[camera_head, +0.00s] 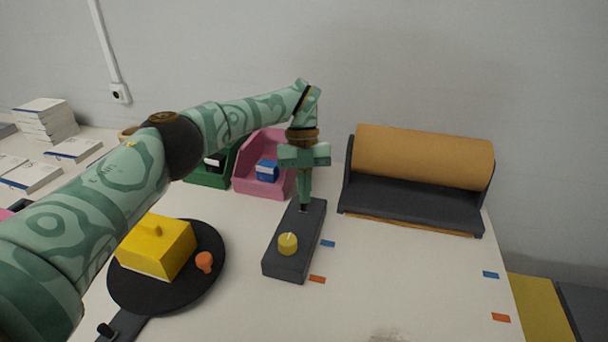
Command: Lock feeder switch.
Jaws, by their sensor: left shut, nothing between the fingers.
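A long dark grey switch box (290,262) lies on the white table near the middle. A round yellow knob (288,243) with a pale line on top sits on its nearer half. My left gripper (304,207) points down at the far end of the box, with its fingers shut and empty. Its fingertips are at or just above the box's top, beyond the knob; I cannot tell if they touch. The gripper covers part of the far end. My right gripper is out of view.
A black round plate (207,285) holds a yellow block (155,250) and an orange knob (204,262). Behind stand a pink bin (250,185) and a green bin (205,178). A brown roll (422,160) in a dark holder stands back right. The front right table is mostly clear.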

